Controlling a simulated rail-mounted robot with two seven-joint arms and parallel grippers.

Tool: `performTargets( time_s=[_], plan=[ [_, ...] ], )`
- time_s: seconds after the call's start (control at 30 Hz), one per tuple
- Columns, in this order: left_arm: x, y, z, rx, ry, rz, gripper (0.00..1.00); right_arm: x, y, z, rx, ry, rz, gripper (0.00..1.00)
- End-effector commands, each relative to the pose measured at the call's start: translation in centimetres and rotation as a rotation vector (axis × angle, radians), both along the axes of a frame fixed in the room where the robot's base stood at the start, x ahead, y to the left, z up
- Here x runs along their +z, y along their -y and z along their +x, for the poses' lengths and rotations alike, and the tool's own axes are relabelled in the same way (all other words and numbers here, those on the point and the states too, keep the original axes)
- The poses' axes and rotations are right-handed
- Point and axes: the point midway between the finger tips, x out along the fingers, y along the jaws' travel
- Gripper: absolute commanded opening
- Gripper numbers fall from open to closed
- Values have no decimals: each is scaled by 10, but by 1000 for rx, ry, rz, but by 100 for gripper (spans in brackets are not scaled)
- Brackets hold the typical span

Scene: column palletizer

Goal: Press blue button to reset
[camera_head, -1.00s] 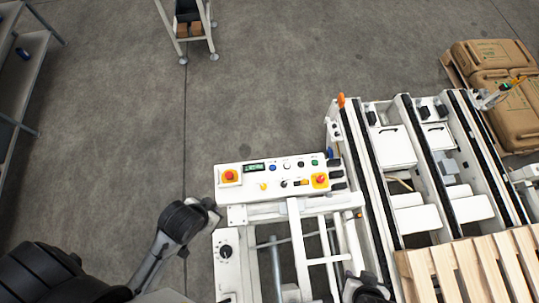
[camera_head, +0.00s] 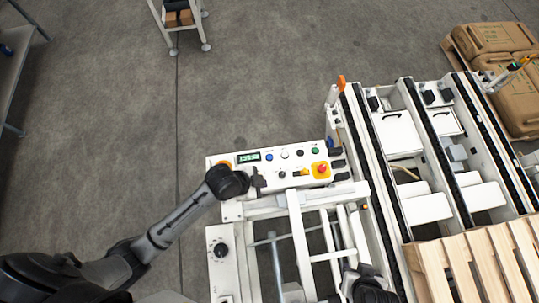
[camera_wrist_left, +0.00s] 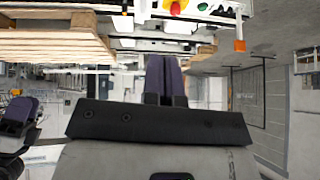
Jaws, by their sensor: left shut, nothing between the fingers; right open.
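The blue button (camera_head: 269,157) is small and sits in the upper row of the white control panel (camera_head: 240,208), just right of the green-lit display. My left gripper (camera_head: 258,180) is over the left part of the panel, a little below and left of the blue button in the picture. It looks apart from the button, though its height above the panel is hard to judge. In the left wrist view its fingers (camera_wrist_left: 165,78) are shut together with nothing between them. My right gripper (camera_head: 364,281) is open at the bottom edge, partly cut off, away from the button.
White, black and green buttons (camera_head: 315,151) stand right of the blue one. A red emergency stop on yellow (camera_head: 320,169) is at the panel's right; the left one is mostly hidden by my arm. Conveyor rails (camera_head: 385,150) and a wooden pallet (camera_head: 470,268) lie to the right.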

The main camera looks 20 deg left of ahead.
Motion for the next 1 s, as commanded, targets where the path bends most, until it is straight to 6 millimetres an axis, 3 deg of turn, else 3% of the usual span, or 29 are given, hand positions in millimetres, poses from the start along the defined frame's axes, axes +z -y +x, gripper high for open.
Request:
performTargets(
  time_s=[0.03,0.1,0.2,0.33,0.5,0.6,1.0],
  plan=[
    [-41,4,25,-98,53,7,0,-37,1,0,2,-1,-3,43],
    [-67,8,52,-222,122,6,0,-58,2,0,3,-1,-7,43],
    [-97,3,89,-347,213,19,0,-84,2,1,5,0,-8,43],
    [-122,-13,131,-442,312,50,0,-109,2,1,4,0,-7,43],
    [-135,-33,166,-493,391,83,0,-125,1,1,2,1,-4,43],
    [-137,-39,176,-504,414,96,0,-129,0,1,1,1,-1,43],
    [-136,-43,181,-509,427,102,0,-129,-1,1,-2,3,6,43]
  ],
)
